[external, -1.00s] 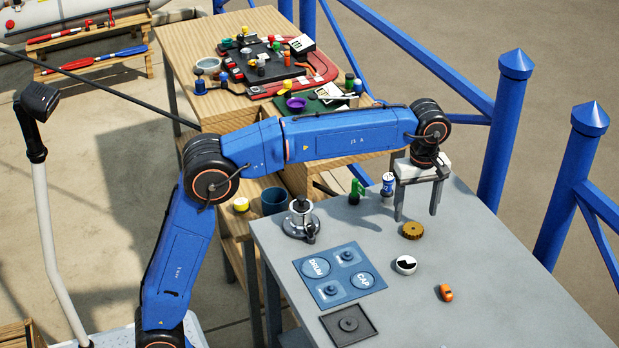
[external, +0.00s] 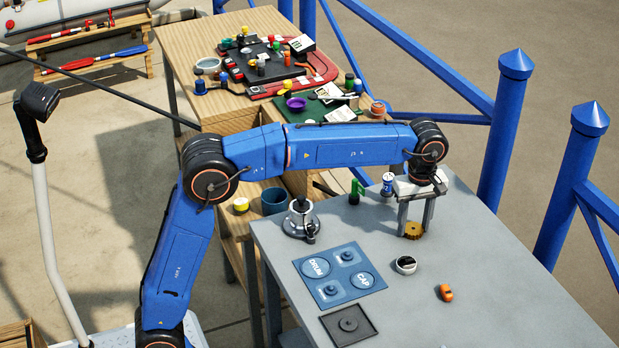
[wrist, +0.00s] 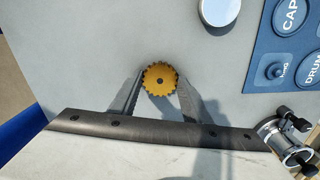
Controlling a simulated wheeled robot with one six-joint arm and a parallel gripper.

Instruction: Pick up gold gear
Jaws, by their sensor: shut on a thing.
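The fingers are shut on the gear, one on each side. Whether it is clear of the table top cannot be told.
The grey table (external: 480,290) also holds a black-and-white round piece (external: 405,265), an orange piece (external: 445,292), a blue board marked DRUM and CAP (external: 340,275), a dark square tray (external: 348,325) and a metal winch-like fitting (external: 300,222).

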